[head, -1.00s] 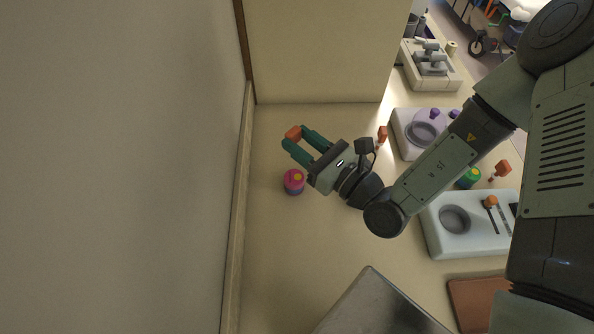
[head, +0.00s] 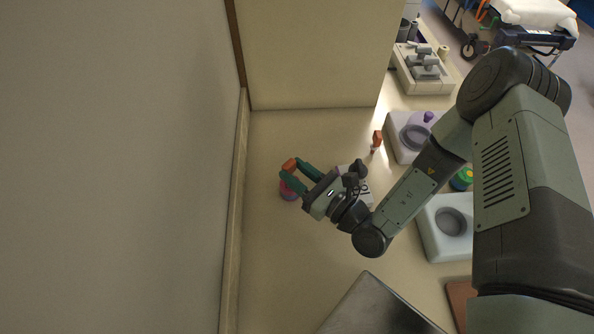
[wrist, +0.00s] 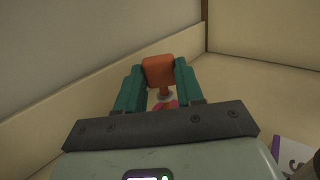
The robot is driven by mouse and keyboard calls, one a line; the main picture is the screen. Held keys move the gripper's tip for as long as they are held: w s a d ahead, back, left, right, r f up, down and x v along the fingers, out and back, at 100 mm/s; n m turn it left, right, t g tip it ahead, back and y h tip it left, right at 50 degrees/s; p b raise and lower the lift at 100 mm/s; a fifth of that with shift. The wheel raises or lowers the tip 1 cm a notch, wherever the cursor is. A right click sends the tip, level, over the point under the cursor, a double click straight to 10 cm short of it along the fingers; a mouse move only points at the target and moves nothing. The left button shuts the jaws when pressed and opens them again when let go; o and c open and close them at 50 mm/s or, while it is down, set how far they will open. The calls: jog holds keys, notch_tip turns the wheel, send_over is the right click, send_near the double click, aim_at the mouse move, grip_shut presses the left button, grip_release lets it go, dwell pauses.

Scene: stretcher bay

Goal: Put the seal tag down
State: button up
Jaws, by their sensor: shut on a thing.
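The seal tag, an orange block (head: 289,165) with a thin stem below it, is held between the green fingertips of my gripper (head: 293,168). In the wrist view the tag (wrist: 159,72) sits between both fingers of my gripper (wrist: 160,68), with a pale disc on its stem. A pink and purple round pot (head: 289,191) stands on the counter, partly hidden by a finger. Its pink top (wrist: 164,105) shows behind the stem in the wrist view. I cannot tell how high the tag is above the counter or the pot.
A wall and its low ledge (head: 236,210) run along the left. A similar orange tag (head: 377,139) stands to the right. White holders with round wells (head: 428,238) are farther right. A metal plate (head: 372,312) lies in front. The counter left of it (head: 275,265) is clear.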

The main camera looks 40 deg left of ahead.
jog(key=o, duration=1.1)
jog(key=shift+r, duration=0.15)
jog(key=d, duration=1.2)
jog(key=shift+f, duration=0.3)
